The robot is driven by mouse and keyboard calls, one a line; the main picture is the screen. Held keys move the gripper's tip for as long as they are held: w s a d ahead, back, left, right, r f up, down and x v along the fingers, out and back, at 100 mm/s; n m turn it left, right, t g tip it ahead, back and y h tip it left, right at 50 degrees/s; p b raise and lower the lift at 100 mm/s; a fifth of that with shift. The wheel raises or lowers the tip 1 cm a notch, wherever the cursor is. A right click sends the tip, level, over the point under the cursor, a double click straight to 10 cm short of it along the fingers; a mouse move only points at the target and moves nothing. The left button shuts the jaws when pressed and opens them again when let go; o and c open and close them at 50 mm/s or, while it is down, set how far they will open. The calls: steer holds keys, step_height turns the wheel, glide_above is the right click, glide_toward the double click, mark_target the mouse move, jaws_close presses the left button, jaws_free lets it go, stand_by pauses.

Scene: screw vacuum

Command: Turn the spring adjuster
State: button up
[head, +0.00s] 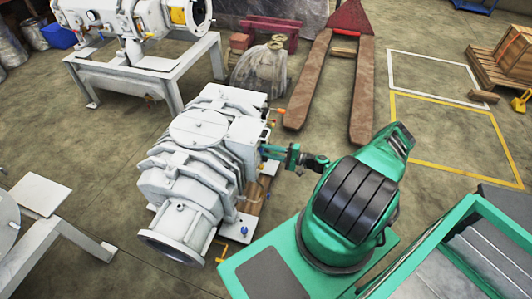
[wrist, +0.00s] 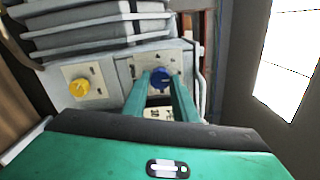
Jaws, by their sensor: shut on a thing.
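The grey-white screw vacuum pump (head: 195,165) stands in the middle left of the head view. My gripper (wrist: 160,84) reaches its right side panel; it also shows in the head view (head: 266,151). In the wrist view, the two green fingers are shut on a round blue knob (wrist: 160,76), one on each side. A yellow knob (wrist: 79,87) sits on a pale plate to the left, apart from my fingers. Small dark marks surround both knobs. I cannot tell from any label which knob is the spring adjuster. The fingertips partly hide the blue knob's sides.
A white metal stand (head: 150,75) with another machine is at the back left. A red pallet jack (head: 362,85) stands behind the pump. A wrapped bundle (head: 260,70) lies between them. Open floor with yellow lines (head: 450,120) is at the right.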

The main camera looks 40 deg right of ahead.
steer(key=shift+d+f, duration=0.2)
steer(key=shift+f, duration=0.05)
steer(key=o, duration=0.9)
steer(key=shift+o, duration=0.7)
steer(key=shift+a+r, duration=0.1)
steer(key=v, duration=1)
steer(key=shift+s+d, duration=0.3)
